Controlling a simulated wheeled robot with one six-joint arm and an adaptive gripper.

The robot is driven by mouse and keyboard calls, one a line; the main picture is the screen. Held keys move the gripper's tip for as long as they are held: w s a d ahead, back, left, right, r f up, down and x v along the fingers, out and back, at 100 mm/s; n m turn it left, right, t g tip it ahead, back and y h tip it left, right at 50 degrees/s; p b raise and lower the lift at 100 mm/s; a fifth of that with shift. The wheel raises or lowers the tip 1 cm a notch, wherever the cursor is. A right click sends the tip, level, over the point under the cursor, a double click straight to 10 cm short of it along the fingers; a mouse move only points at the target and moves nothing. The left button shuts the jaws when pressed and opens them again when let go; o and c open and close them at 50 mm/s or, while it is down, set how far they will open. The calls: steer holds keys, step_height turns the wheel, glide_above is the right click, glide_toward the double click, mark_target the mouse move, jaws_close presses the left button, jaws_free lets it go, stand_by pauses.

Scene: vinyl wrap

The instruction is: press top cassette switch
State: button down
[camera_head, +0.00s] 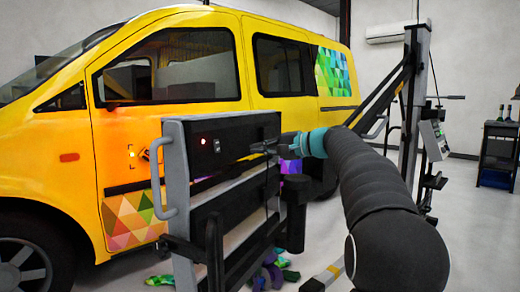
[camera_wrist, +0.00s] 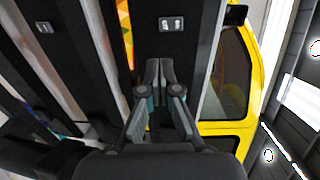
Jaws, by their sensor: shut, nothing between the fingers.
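The top cassette (camera_head: 240,128) is a black panel at the upper part of a grey frame beside the van. In the wrist view the switch (camera_wrist: 171,23) lies near the top edge, ahead of my fingertips. My gripper (camera_head: 257,148) is to the right of the switch in the head view. In the wrist view my gripper (camera_wrist: 158,64) is shut and empty, its fingertips over the black panel and visibly apart from the switch.
A lower black cassette (camera_head: 225,208) sits below, and another small switch (camera_wrist: 44,27) shows at left in the wrist view. A grey handle (camera_head: 160,170) sticks out at the frame's left. The yellow van (camera_head: 90,130) stands close behind.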

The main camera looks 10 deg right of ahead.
mark_target(217, 146)
steer(key=x, duration=1.1)
steer(key=shift+p, duration=0.3)
